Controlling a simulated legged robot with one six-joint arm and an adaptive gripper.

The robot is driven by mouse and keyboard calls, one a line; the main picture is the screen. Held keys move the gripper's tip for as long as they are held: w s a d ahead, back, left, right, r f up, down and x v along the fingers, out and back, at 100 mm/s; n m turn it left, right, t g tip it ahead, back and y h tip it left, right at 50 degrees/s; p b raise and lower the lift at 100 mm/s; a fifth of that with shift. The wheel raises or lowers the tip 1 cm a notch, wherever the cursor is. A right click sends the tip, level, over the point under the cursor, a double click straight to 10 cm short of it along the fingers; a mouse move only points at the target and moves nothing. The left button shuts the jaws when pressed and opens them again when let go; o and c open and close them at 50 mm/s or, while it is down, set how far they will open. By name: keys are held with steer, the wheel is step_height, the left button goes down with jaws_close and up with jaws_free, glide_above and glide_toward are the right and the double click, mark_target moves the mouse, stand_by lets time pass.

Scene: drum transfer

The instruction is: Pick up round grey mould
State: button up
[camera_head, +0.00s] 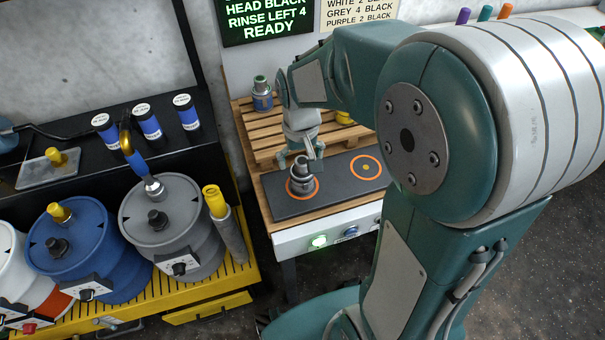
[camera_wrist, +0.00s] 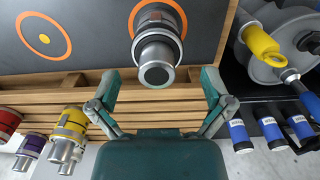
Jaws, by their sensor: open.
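The round grey mould (camera_head: 301,180) is a short metallic cylinder. It stands upright on an orange-ringed spot of the dark pad (camera_head: 335,189). In the wrist view the mould (camera_wrist: 156,50) appears top centre, its dark round end towards the camera. My gripper (camera_head: 308,148) hangs close behind and above it in the head view. In the wrist view my gripper (camera_wrist: 158,82) is open, its two fingers wide apart, with the mould centred between and just beyond the tips. Neither finger visibly touches it.
A second orange ring (camera_head: 366,168) on the pad is empty. A blue canister (camera_head: 262,95) stands on the wooden slats. Yellow (camera_wrist: 70,135), purple (camera_wrist: 32,146) and red (camera_wrist: 8,122) moulds stand left in the wrist view. Drums, including a grey one (camera_head: 160,212), stand left.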

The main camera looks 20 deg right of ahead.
mark_target(302, 172)
step_height(302, 172, down, 5)
steer(key=shift+w+d, duration=0.1)
steer(key=c, duration=1.2)
steer(key=shift+r, duration=0.15)
